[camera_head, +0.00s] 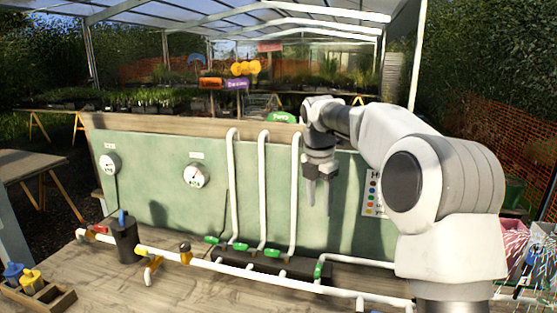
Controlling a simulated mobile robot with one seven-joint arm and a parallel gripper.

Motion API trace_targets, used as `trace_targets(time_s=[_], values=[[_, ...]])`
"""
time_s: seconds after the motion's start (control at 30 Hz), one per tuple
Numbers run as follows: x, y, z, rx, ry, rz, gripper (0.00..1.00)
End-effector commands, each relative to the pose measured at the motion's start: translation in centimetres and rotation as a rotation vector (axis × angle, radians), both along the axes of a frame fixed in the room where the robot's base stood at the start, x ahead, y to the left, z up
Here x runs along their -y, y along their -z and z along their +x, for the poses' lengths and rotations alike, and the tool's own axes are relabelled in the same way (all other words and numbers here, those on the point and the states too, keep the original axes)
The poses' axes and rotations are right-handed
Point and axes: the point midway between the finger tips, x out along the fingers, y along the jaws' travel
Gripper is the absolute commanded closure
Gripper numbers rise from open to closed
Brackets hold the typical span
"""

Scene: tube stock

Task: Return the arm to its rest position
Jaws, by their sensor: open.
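My gripper (319,192) hangs from the end of my white arm, right of the picture's middle, with its fingers pointing down. The two dark fingers are apart with nothing between them. It is in front of the green panel, beside the right one of three white upright pipes (295,195), and above the bench pipework. My arm reaches from the lower right, up and over to the left, and hides part of the panel and a chart (372,193).
The wooden bench (215,290) carries a long white pipe (260,278) with green-handled valves and a dark cylinder (124,240). Two gauges (194,176) are on the green panel (150,210). A wooden tray (40,298) holds blue and yellow parts at left. A pink container (515,240) is at right.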

Motion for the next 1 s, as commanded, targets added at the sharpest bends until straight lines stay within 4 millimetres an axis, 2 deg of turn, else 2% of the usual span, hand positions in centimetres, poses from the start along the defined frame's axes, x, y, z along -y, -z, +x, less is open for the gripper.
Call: trace_targets(time_s=[0.03, 0.2, 0.5, 0.77, 1.0], values=[[0.0, -1.1, -1.2, 0.020, 0.063, -0.001, 0.47], [0.0, -3.4, -5.0, 0.082, 0.299, 0.020, 0.47], [0.7, -5.8, -12.4, 0.191, 0.735, 0.103, 0.47], [1.8, -6.2, -19.1, 0.272, 1.125, 0.223, 0.47], [2.7, -5.0, -25.3, 0.317, 1.493, 0.373, 0.47]])
